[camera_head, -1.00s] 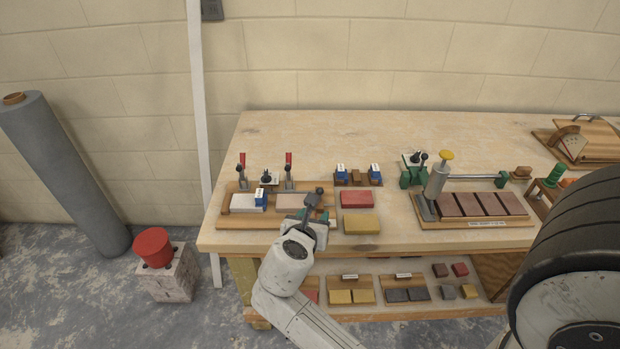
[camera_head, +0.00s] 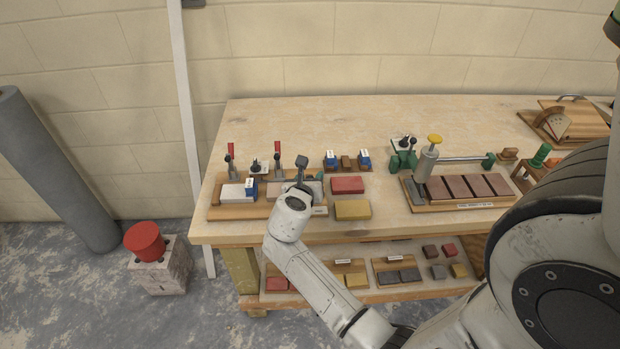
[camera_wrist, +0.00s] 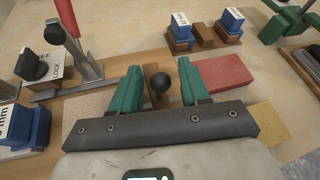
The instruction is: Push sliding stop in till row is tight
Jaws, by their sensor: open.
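The wooden row fixture (camera_head: 222,213) lies at the bench's left front, bearing a white block (camera_head: 232,191), a blue block (camera_head: 251,188) and a paler block partly hidden by my arm. The sliding stop's dark knob (camera_head: 302,161) stands at the fixture's right end. In the wrist view the round black knob (camera_wrist: 160,83) shows between my green fingers. My gripper (camera_wrist: 158,88) is open, with one finger on each side of the knob. I cannot tell whether either finger touches it. The stop's lower part is mostly hidden by my gripper.
Red-handled clamps (camera_head: 278,153) rise behind the row. A red block (camera_head: 347,185) and a yellow block (camera_head: 352,209) lie close to the right. Blue blocks on a small stand (camera_head: 347,164) are behind. Another tray of brown tiles (camera_head: 460,205) is farther right. The back of the bench is clear.

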